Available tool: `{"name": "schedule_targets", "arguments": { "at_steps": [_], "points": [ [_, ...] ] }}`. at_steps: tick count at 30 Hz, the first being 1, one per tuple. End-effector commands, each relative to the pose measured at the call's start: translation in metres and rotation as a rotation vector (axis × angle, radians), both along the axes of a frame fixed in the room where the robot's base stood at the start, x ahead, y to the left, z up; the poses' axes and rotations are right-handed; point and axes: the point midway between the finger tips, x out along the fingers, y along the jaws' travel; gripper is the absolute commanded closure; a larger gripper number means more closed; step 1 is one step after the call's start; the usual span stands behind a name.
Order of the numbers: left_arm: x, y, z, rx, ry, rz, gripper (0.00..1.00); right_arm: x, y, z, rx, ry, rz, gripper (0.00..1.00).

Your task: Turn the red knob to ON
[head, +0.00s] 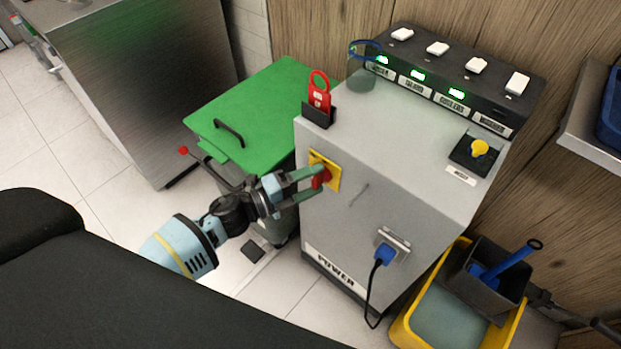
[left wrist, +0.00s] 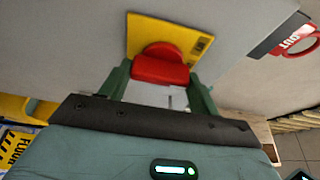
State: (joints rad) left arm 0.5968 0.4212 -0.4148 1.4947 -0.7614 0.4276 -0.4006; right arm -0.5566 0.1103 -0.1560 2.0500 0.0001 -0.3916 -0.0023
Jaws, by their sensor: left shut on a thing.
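The red knob (head: 320,178) sits on a yellow plate (head: 331,169) on the front of the grey power cabinet (head: 375,150). In the left wrist view the red knob (left wrist: 160,69) stands out from its yellow plate (left wrist: 180,36). My left gripper (head: 312,183) reaches in from the left with its green fingers on both sides of the knob, shut on it. Its fingers also show in the left wrist view (left wrist: 160,84). The marking of the knob's position is too small to read. My right gripper does not show.
A green-lidded bin (head: 262,110) stands left of the cabinet. A blue plug (head: 384,254) with a hanging cord is lower right of the knob. A yellow mop bucket (head: 405,330) is at the lower right.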

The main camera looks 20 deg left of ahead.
Motion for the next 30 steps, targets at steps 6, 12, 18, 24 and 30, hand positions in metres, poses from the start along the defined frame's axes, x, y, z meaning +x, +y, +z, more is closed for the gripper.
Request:
{"name": "schedule_targets", "arguments": {
  "at_steps": [6, 12, 18, 24, 30],
  "points": [
    [-0.0002, -0.0002, -0.0001, 0.031, -0.011, 0.0, 0.61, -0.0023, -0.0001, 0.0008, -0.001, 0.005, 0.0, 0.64],
    [-0.0002, -0.0002, -0.0006, 0.035, -0.012, 0.0, 0.61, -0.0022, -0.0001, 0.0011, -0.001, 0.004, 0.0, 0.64],
    [-0.0003, -0.0002, -0.0006, 0.036, -0.013, 0.0, 0.37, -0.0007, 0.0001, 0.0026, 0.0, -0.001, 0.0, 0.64],
    [-0.0002, -0.0001, -0.0005, 0.034, -0.012, 0.0, 0.16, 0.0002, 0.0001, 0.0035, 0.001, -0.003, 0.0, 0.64],
    [-0.0001, 0.0, -0.0003, 0.033, -0.011, 0.0, 0.16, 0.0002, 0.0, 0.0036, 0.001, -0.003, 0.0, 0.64]
  ]
}}
